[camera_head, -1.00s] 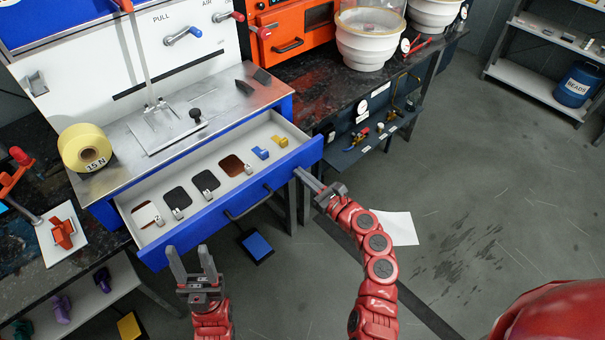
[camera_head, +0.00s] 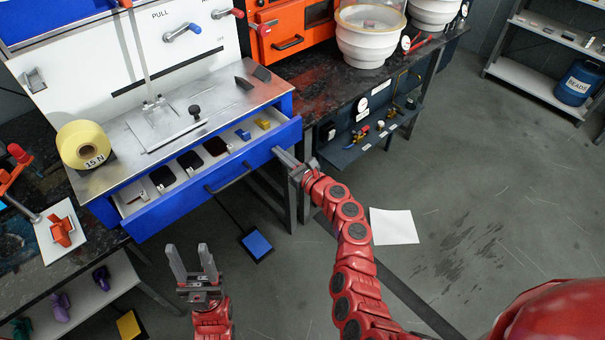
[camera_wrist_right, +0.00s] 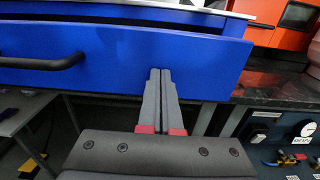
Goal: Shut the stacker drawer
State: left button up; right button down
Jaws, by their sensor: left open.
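The blue stacker drawer (camera_head: 205,190) is partly open under the steel-topped machine, with a dark bar handle on its front. Its tray shows part of a row of dark and coloured pieces. My right gripper (camera_head: 281,155) is shut, its fingertips at the right end of the drawer front. In the right wrist view the two fingers (camera_wrist_right: 160,88) lie side by side with nothing between them, against or very near the blue front (camera_wrist_right: 115,62), right of the handle (camera_wrist_right: 42,62). My left gripper (camera_head: 192,262) is open and empty, below and in front of the drawer.
A dark bench (camera_head: 335,95) with white tubs stands to the right. A blue pedal (camera_head: 256,244) and a white sheet (camera_head: 394,226) lie on the floor. The floor at right is largely clear.

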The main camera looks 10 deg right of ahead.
aim_at(260, 135)
jog(key=b+x, duration=0.2)
jog(key=x, duration=0.1)
jog(key=b+x, duration=0.2)
jog(key=x, duration=0.1)
jog(key=b+x, duration=0.3)
jog(key=shift+w+a+f, duration=0.1)
jog(key=shift+w+f, duration=0.05)
jog(key=shift+f, duration=0.15)
jog(key=shift+w+a+r, duration=0.1)
jog(key=shift+w, duration=0.05)
jog(key=shift+r, duration=0.4)
